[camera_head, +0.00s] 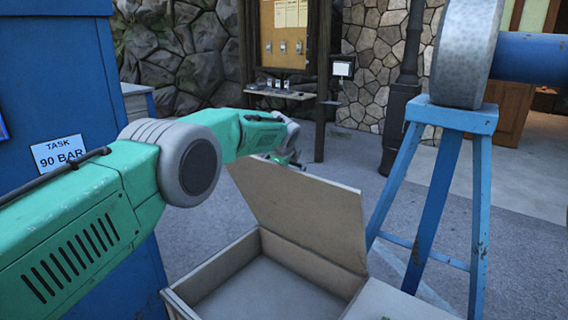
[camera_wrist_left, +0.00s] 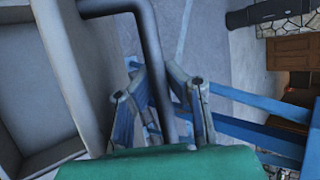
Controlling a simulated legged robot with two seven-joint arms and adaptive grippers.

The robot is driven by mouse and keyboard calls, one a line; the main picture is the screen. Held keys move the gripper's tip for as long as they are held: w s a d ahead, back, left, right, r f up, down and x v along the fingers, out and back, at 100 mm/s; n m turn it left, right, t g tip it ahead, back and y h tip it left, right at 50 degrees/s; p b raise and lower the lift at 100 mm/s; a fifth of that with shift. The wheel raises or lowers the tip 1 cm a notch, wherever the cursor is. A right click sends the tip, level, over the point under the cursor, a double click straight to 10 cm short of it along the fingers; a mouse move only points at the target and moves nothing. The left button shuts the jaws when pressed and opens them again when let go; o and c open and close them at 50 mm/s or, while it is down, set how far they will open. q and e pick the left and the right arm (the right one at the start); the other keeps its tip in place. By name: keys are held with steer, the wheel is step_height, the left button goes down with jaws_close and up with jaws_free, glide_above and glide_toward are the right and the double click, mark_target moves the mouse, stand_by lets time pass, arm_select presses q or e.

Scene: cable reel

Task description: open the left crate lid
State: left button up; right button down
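The left crate (camera_head: 195,286) is an open beige box at the bottom centre of the head view. Its lid (camera_head: 300,210) is a flat panel standing steeply up from the crate's far edge, and the inside shows empty. My left gripper (camera_head: 292,162) is behind the lid's top edge, partly hidden by it. In the left wrist view, the two fingers (camera_wrist_left: 157,85) close in on either side of a dark bent handle (camera_wrist_left: 146,40) beside the lid (camera_wrist_left: 75,65). My right gripper is out of view.
A beige surface (camera_head: 405,303) lies right of the crate. A blue stand (camera_head: 437,200) carrying a grey reel (camera_head: 466,52) is close by on the right. A blue cabinet (camera_head: 60,90) is at the left. Open grey floor (camera_head: 330,165) lies behind the lid.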

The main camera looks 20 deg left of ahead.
mark_target(288, 168)
arm_select(q)
steer(key=o, duration=0.5)
steer(key=shift+w+d+r, duration=0.15)
steer(key=shift+d+r, duration=0.15)
steer(key=shift+d, duration=0.05)
steer(key=shift+s+r, duration=0.4)
steer(key=shift+s, duration=0.1)
steer(key=v, duration=0.6)
steer(key=d+v, duration=0.1)
steer(key=v, duration=0.3)
steer(key=shift+f, duration=0.1)
steer(key=shift+s+r, duration=0.2)
steer(key=shift+s, duration=0.05)
steer(key=shift+a, duration=0.1)
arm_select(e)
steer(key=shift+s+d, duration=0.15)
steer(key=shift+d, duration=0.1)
arm_select(q)
steer(key=shift+a, duration=0.1)
